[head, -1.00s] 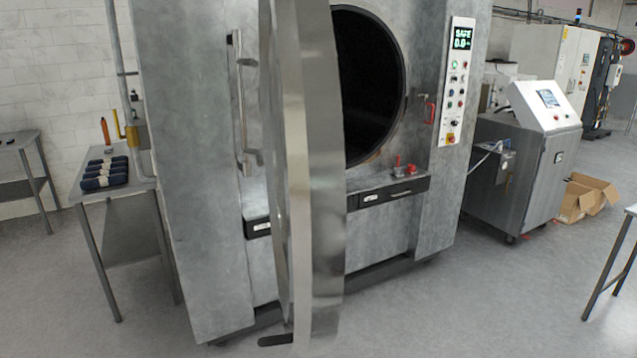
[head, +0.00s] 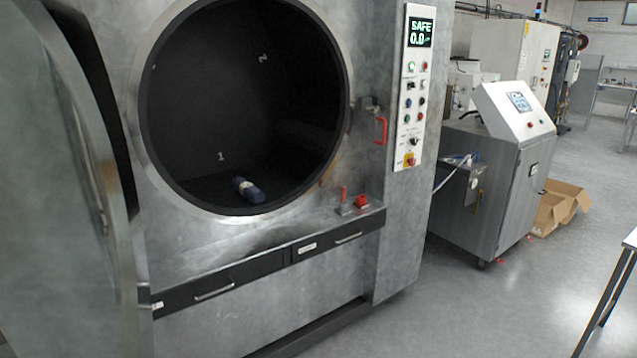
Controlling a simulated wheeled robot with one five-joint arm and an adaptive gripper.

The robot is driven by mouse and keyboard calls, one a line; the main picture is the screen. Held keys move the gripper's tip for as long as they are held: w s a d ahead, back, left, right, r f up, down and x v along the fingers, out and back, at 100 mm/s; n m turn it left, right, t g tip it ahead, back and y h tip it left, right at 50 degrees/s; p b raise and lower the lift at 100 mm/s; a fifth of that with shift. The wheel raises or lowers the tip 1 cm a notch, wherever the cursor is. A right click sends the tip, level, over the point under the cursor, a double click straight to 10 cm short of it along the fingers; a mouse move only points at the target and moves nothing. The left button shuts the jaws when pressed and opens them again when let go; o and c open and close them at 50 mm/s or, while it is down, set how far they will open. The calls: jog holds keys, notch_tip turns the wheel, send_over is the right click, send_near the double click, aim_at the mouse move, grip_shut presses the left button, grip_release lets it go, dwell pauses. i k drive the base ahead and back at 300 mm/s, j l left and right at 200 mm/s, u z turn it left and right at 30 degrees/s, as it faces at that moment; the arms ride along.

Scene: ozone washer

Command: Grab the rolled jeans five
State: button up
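One rolled pair of jeans (head: 248,190), dark blue with a pale band, lies inside the washer's round drum (head: 205,165), low near the front rim and right of the number 1. I cannot read a number on the roll. The washer door (head: 75,200) stands open at the left. My gripper is not in view. The side table with several rolled jeans, seen earlier, is out of the picture now.
The control panel (head: 413,90) reads SAFE 0.0. A red handle (head: 380,130) sits beside the opening. A table edge (head: 622,265) shows far right. Floor between is clear.

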aim_at(248, 190)
jog(key=i+u, duration=0.25)
jog(key=i, duration=0.4)
jog(key=i+u, duration=0.2)
jog(key=i, duration=0.45)
jog(key=i+l+u, duration=0.25)
jog(key=i, duration=0.4)
jog(key=i+l+u, duration=0.1)
jog(key=i+u, duration=0.4)
jog(key=i+l+u, duration=0.35)
jog(key=i+u, duration=0.15)
jog(key=i, duration=0.05)
